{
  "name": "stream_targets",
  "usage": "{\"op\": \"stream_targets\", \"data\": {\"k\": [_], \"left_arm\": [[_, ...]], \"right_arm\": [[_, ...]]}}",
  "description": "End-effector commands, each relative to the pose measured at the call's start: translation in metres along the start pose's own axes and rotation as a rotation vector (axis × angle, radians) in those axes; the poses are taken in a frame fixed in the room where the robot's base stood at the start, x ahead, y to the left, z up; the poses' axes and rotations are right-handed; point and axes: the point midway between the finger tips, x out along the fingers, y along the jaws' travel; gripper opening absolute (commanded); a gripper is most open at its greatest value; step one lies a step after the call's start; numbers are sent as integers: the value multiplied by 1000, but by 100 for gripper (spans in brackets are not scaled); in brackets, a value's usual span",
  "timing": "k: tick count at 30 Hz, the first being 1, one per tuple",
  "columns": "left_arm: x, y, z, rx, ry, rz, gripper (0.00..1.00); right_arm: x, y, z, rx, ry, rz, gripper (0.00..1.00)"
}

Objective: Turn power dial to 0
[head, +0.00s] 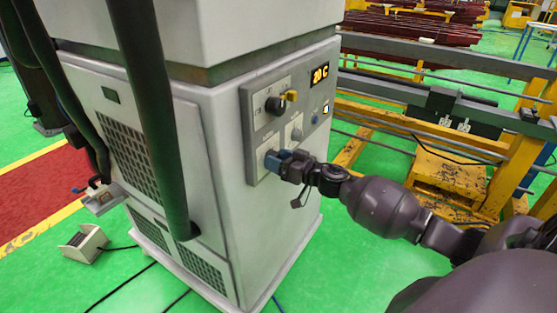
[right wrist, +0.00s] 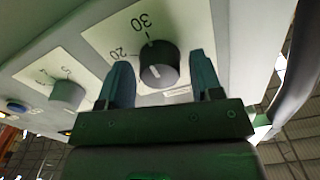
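A black round dial (right wrist: 158,65) with a pale mark sits on a white label plate in the right wrist view. The numbers 20 and 30 are printed around it. My right gripper (right wrist: 162,85) is open, with one blue-grey finger on each side of this dial. Whether the fingers touch it I cannot tell. In the head view my right gripper (head: 276,162) is at the lower left of the control panel and hides most of that dial. I cannot read a label naming it as the power dial. My left gripper is not clearly seen.
A black and yellow knob (head: 278,103) is above my gripper. A smaller dial (right wrist: 67,95) is beside it. A yellow and grey rack (head: 440,115) stands to the right.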

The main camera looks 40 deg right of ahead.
Motion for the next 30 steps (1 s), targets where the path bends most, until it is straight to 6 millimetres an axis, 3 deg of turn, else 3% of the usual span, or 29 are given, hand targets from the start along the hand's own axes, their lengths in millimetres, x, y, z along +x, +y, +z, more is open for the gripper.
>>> {"op": "stream_targets", "data": {"k": [1,8,20,30], "left_arm": [[-1,0,1,0,-2,0,68],[-1,0,3,-1,-6,-1,68],[-2,0,-6,0,6,0,68],[-6,-2,-23,1,22,0,68]], "right_arm": [[0,0,0,0,0,0,52],[0,0,0,0,0,0,18],[0,0,-2,-82,1,-1,18],[0,0,-2,-353,2,1,18]]}}
